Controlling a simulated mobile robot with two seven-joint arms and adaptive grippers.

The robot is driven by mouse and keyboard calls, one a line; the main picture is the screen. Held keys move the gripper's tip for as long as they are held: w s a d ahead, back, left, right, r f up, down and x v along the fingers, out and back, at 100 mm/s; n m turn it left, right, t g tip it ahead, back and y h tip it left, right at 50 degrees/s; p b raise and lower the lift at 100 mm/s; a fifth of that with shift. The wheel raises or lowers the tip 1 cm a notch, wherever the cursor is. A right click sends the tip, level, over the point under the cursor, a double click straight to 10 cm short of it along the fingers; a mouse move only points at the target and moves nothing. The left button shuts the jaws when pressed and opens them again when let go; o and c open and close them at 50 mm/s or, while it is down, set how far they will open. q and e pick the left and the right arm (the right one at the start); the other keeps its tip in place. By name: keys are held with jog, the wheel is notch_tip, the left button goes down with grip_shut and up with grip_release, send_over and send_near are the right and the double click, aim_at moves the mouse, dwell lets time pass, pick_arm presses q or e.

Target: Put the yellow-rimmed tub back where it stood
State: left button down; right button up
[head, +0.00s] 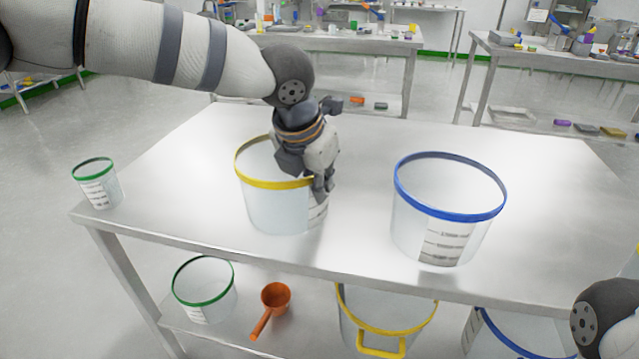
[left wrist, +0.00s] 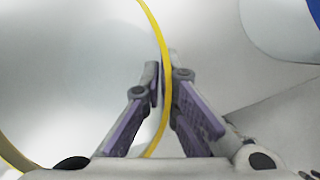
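The yellow-rimmed tub (head: 272,206), whitish and translucent, is upright at the middle left of the steel table (head: 345,255). I cannot tell for sure whether its base touches the table. My left gripper (head: 322,188) points down at the right side of its rim and hides part of it. In the left wrist view the yellow rim (left wrist: 164,50) runs between the two fingers (left wrist: 165,85). The fingertips are close together, one on each side of the tub's wall, and look shut on it. My right gripper is out of view; only part of that arm shows at the lower right.
A blue-rimmed tub (head: 443,232) stands to the right on the table. A small green-rimmed cup (head: 98,188) is at the left corner. The shelf below holds a green-rimmed tub (head: 205,295), an orange scoop (head: 270,305) and a yellow-rimmed bucket (head: 385,335). The table's back right is clear.

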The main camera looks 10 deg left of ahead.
pick_arm(q)
jog(key=c, duration=1.8)
grip_release()
jog(key=shift+f, duration=0.15)
